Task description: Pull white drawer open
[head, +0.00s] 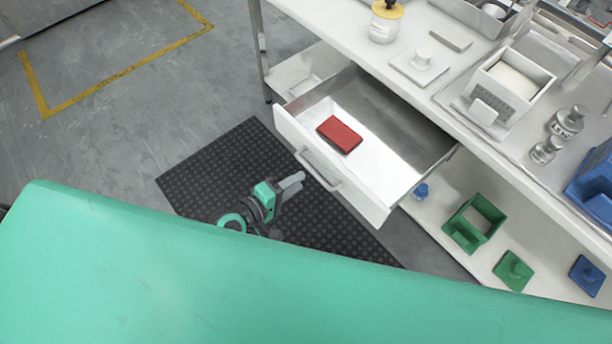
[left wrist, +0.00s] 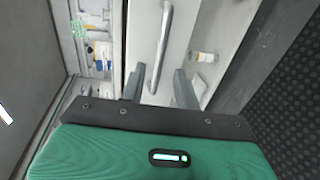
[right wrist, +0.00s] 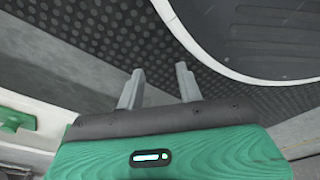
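The white drawer (head: 330,172) stands pulled out from under the white workbench, its inside bare apart from a red box. Its bar handle (head: 318,169) is on the front panel. In the left wrist view the handle (left wrist: 164,45) is a pale bar beyond the fingers. My left gripper (head: 298,180) is just in front of the handle, apart from it. My right gripper (right wrist: 160,73) shows only in the right wrist view, open and empty, over the dark mat and floor.
The red box (head: 340,134) lies in the drawer. A green open box (head: 473,224) and a green lid (head: 513,270) sit on the lower shelf at the right. The dark floor mat (head: 215,170) under my left gripper is clear.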

